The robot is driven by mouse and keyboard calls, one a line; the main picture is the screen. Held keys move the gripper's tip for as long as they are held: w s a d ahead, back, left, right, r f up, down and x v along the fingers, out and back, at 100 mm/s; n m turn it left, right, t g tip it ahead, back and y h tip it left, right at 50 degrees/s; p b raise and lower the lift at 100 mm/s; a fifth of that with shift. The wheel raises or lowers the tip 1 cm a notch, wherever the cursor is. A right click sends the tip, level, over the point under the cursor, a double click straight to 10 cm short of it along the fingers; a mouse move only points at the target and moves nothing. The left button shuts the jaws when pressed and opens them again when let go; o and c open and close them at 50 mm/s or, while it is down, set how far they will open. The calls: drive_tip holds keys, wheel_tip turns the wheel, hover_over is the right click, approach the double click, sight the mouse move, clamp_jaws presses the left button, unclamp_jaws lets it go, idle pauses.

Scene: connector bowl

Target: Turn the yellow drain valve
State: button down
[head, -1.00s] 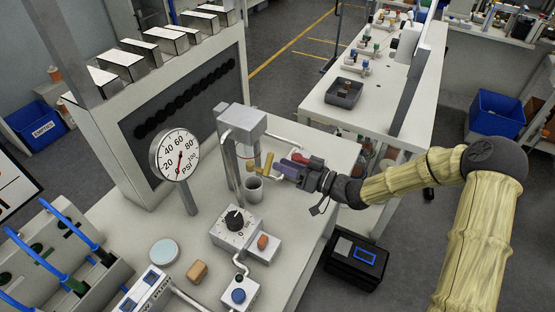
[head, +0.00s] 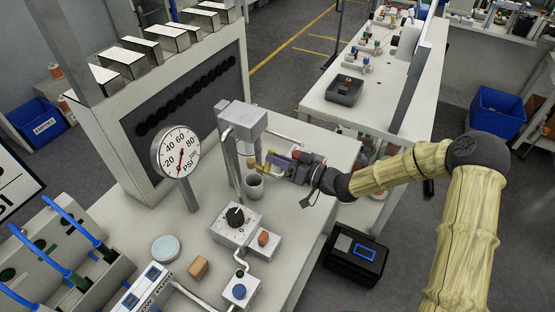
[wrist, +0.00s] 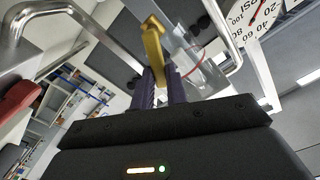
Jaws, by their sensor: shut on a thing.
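The yellow drain valve (head: 260,161) sits below the grey metal housing (head: 242,119) at the back of the bench. In the wrist view its yellow handle (wrist: 153,45) runs down between my two dark purple fingers. My gripper (head: 273,161) reaches in from the right and is shut on the handle. The wrist view also shows my gripper (wrist: 160,85) with the fingers close on either side of the yellow piece. A grey cup (head: 254,187) stands on the bench just below and beside the valve. A clear vessel with a red line (wrist: 195,65) is right of the handle.
The pressure gauge (head: 177,153) stands on a post left of the valve. A box with a black knob (head: 236,217) is in front. Metal pipes (wrist: 110,35) run close around my gripper. The bench's front right (head: 310,220) is clear.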

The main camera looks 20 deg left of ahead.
drive_tip(key=shift+s+f, duration=0.1)
drive_tip(key=shift+s+r+n+b, duration=0.1)
drive_tip(key=shift+s+n+b, duration=0.15)
drive_tip(key=shift+n+b, duration=0.55)
drive_tip(key=shift+s+r+n+b, duration=0.1)
drive_tip(key=shift+s+n+b, duration=0.1)
drive_tip(key=shift+n+b, duration=0.55)
drive_tip(key=c, duration=1.4)
unclamp_jaws()
